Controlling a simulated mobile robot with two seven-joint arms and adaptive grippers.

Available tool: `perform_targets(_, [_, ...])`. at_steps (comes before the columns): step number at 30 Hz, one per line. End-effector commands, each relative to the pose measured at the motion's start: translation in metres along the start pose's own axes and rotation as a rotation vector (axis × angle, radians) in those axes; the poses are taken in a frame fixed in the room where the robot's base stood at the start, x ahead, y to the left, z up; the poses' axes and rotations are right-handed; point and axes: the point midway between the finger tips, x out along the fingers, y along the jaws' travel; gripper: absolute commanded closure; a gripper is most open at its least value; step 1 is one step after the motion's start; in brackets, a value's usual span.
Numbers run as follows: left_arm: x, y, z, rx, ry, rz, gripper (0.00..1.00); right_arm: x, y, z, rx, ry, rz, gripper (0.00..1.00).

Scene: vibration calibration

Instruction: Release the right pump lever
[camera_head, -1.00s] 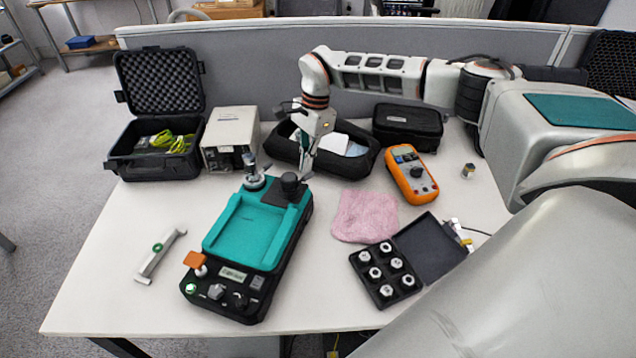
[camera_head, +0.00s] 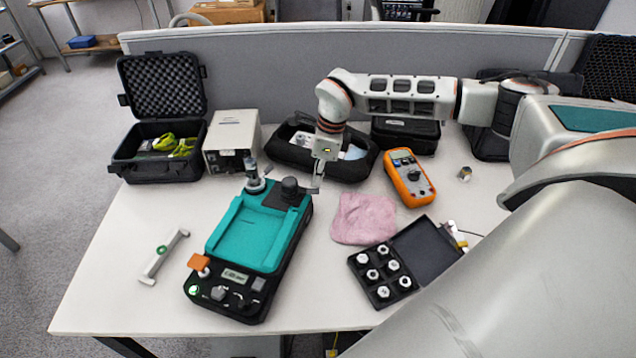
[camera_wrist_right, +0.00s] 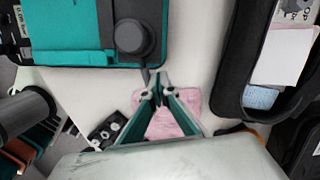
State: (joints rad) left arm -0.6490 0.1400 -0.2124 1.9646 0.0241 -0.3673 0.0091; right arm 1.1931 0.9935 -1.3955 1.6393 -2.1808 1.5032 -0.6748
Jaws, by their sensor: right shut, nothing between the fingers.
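The teal and black calibration device (camera_head: 245,232) lies on the table. A black round pump knob (camera_head: 290,187) is at its far right corner. In the right wrist view, this knob (camera_wrist_right: 130,37) has a thin grey lever (camera_wrist_right: 146,76) pointing toward my fingers. My right gripper (camera_head: 318,183) is just right of the knob, beyond the device's edge. In the right wrist view, my right gripper (camera_wrist_right: 157,82) is shut and empty, its tips close to the lever's end; I cannot tell if they touch. My left gripper is not in view.
A pink cloth (camera_head: 363,218) lies right of the device, with an open black box of fittings (camera_head: 384,272) in front of it. A black pouch (camera_head: 352,172) is behind my gripper.

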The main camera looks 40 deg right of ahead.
Motion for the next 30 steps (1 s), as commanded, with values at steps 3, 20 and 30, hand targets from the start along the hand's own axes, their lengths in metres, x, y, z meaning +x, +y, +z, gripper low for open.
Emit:
perform_targets(3, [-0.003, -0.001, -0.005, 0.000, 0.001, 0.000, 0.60, -0.002, 0.008, -0.002, 0.098, 0.000, -0.017, 1.00])
perform_targets(20, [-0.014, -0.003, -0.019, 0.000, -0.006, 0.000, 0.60, -0.024, 0.016, 0.001, 0.230, 0.001, -0.042, 1.00])
perform_targets(30, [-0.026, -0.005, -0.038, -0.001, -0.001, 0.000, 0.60, -0.052, 0.016, 0.006, 0.228, -0.001, -0.042, 1.00])
